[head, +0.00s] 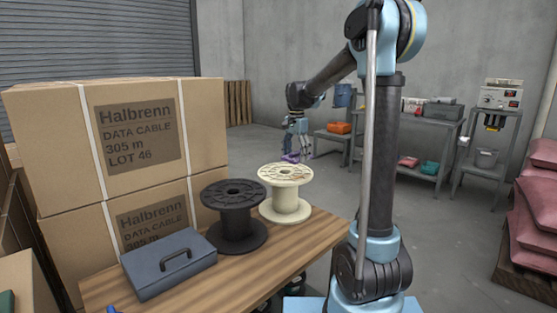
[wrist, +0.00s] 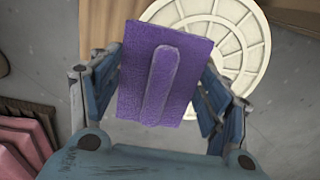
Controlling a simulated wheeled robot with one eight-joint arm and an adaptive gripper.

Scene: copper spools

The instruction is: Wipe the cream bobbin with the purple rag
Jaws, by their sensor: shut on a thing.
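The cream bobbin (head: 287,206) stands upright near the far right corner of the wooden table (head: 207,290). Its round, ribbed top flange also shows in the wrist view (wrist: 238,42), partly hidden by the rag. My gripper (head: 296,150) is shut on the purple rag, a flat piece with a raised ridge along its middle. In the wrist view the purple rag (wrist: 186,72) lies between my fingers (wrist: 160,80). In the head view the rag (head: 290,157) appears just above and behind the bobbin's far rim. Contact with the bobbin cannot be told.
A black bobbin (head: 234,232) stands left of the cream one. A grey-blue metal box (head: 150,270) lies in front of it. Large cardboard cartons (head: 205,150) rise at the left. A grey shelf (head: 410,178) stands behind, and pink sacks (head: 530,230) are stacked right.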

